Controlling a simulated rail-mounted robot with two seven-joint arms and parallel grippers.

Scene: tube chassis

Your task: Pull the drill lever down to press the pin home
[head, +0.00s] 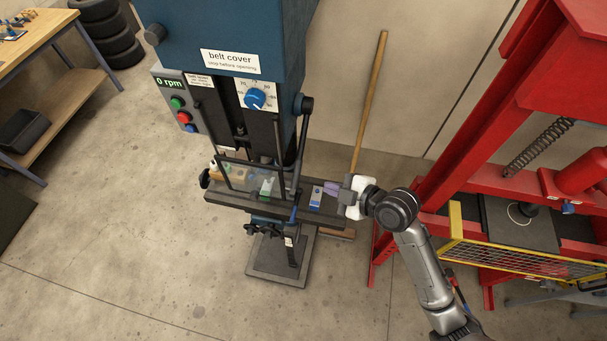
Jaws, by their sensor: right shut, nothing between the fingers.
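The blue drill press (200,30) stands left of centre. Its lever (299,150) appears to be the dark rod at the column's right side, running from a round black knob at the top down past the drill table (240,200). My right gripper (333,189) is shut and empty at the right end of the table, right of the lever and apart from it. The pin is too small or hidden to make out. My left gripper is not in view.
A green-and-white block (267,186) and a clear guard (240,178) are on the drill table. A red press frame (450,140) with a yellow mesh guard (520,258) stands at right. A broom handle (370,100) leans behind. The floor in front is clear.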

